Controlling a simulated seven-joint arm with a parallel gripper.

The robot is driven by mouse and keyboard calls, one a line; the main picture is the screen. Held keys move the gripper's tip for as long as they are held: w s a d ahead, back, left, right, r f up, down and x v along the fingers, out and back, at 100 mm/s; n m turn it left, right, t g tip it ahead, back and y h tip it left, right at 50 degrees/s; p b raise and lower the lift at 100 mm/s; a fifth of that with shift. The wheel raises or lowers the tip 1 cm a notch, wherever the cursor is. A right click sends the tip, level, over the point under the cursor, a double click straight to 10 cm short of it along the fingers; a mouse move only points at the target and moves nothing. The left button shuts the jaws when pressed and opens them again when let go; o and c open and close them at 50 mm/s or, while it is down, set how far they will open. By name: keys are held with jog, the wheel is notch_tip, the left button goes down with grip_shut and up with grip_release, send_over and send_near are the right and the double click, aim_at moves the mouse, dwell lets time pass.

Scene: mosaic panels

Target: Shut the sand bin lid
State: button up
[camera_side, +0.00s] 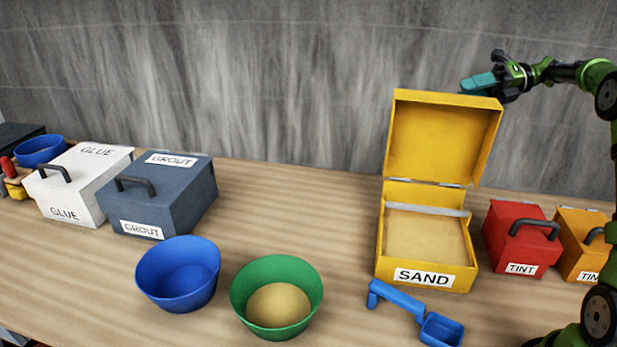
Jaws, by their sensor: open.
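The yellow sand bin (427,274) stands right of the middle of the table, labelled SAND, with sand inside and a grey bar across its inside near the back. Its yellow lid (440,139) is up on the rear hinges, standing about upright. My gripper (478,84) is at the upper right, with teal fingers pointing left. It is beside the lid's top right corner in the picture; whether it touches the lid cannot be told. It is open and I see nothing in it.
A blue scoop (407,303) lies in front of the bin. A red TINT box (520,237) and an orange box (580,240) stand right. A green bowl of sand (243,303), blue bowl (178,274), dark GROUT box (195,200) and white GLUE box (92,160) stand left.

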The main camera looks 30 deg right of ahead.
aim_at(439, 97)
jog(key=x, duration=0.7)
jog(key=shift+w+a+f, duration=0.1)
jog(key=shift+a, duration=0.15)
jog(key=shift+c, duration=0.4)
grip_shut()
